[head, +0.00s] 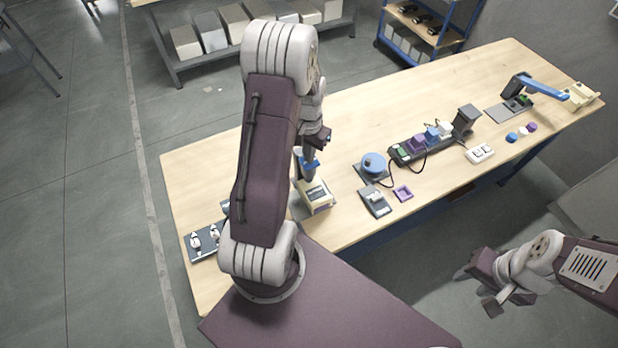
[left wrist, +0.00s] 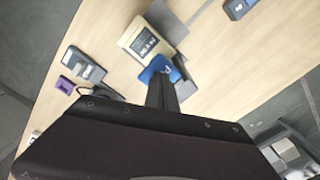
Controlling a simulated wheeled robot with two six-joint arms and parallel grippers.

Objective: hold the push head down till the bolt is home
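A small press fixture (head: 317,200) with a cream body stands on the table's near side, just right of my left arm. The blue push head (head: 309,166) is at its far end; it also shows in the left wrist view (left wrist: 156,67) beside the cream body (left wrist: 146,41). My left gripper (head: 309,154) points down at the push head, its fingers together as one dark bar (left wrist: 162,92). The fingertips overlap the blue part; contact is not clear. The bolt cannot be made out. My right gripper (head: 506,298) is open and empty, off the table at lower right.
On the wooden table (head: 350,125), a round blue device (head: 373,164), a grey unit (head: 376,200) and a purple frame (head: 403,193) lie right of the fixture. A dark rail (head: 430,147) with coloured blocks stands beyond. A dark panel (head: 204,242) lies left of my arm.

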